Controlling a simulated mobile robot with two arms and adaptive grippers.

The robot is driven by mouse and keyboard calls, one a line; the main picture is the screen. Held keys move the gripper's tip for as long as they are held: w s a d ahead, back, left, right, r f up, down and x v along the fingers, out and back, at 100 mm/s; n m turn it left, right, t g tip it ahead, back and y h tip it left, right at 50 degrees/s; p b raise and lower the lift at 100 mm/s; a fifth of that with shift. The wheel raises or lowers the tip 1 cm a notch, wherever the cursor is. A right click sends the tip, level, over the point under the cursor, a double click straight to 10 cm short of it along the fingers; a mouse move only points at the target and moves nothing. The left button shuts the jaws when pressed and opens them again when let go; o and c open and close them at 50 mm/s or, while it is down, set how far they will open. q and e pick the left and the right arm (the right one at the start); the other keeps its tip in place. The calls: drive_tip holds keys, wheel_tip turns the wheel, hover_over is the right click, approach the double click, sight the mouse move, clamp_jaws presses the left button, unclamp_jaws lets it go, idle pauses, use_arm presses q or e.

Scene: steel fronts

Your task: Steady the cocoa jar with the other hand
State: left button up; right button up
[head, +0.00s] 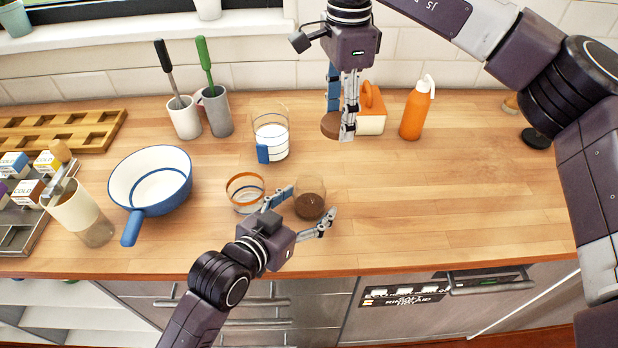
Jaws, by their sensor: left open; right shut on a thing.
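The cocoa jar (309,203) is a small clear glass with dark brown cocoa in it, standing upright on the wooden counter without a lid on it. My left gripper (311,200) is open, with one finger on each side of the jar; I cannot tell whether either finger touches it. My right gripper (341,122) is above and behind the jar, shut on a round brown lid (330,125). The lid is held clear of the jar.
An empty glass with an orange rim (245,190) stands close left of the jar. A glass with white contents (271,137) is behind it. A blue-rimmed white pan (152,178) is at left; an orange bottle (417,108) is at back right.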

use_arm(q)
drive_tip(key=v, duration=1.1)
drive_tip(key=shift+s+a+r, duration=0.1)
drive_tip(key=shift+s+r, duration=0.05)
drive_tip(key=shift+r, duration=0.05)
use_arm(e)
drive_tip(key=shift+a, duration=0.1)
drive_tip(key=shift+s, duration=0.1)
